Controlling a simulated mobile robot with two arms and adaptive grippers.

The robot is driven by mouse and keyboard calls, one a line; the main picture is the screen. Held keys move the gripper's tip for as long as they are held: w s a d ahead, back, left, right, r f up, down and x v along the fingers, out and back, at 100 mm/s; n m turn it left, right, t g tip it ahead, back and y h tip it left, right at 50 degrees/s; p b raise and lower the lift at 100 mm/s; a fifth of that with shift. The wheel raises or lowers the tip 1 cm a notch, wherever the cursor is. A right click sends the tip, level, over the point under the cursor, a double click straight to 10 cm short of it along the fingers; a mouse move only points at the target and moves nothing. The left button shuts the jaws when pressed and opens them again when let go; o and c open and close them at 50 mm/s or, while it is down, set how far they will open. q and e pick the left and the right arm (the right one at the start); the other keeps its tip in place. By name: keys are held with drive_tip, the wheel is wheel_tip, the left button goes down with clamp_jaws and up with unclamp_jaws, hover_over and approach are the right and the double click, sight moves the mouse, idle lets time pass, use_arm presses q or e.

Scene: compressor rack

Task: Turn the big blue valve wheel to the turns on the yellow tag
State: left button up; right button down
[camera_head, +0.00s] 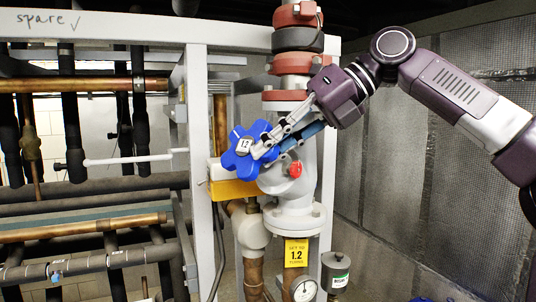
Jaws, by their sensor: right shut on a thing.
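The big blue valve wheel (238,166) faces left on the grey valve body (294,212) in the middle of the view. A small pale label on the wheel appears to read 12 or 1.2. My right gripper (262,147) reaches in from the upper right and is shut on the wheel's right side. Its fingers hide part of the rim and the stem behind. My left gripper is not in view.
A white rack post (200,130) stands just left of the wheel. A yellow block (232,189) sits below the wheel, and a small red knob (295,170) is on the valve's right. A gauge (305,290) is under the tag. Copper and dark pipes fill the left.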

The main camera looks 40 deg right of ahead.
drive_tip(key=shift+w+d+r+n+g, duration=0.15)
drive_tip(key=shift+r+n+g, duration=0.1)
drive_tip(key=shift+g, duration=0.4)
drive_tip(key=shift+w+d+r+n+g, duration=0.15)
drive_tip(key=shift+r+g, duration=0.1)
drive_tip(key=shift+g, duration=0.4)
drive_tip(key=shift+g, duration=0.3)
drive_tip(key=c, duration=1.8)
unclamp_jaws()
drive_tip(key=shift+c, duration=0.2)
drive_tip(key=shift+s, duration=0.1)
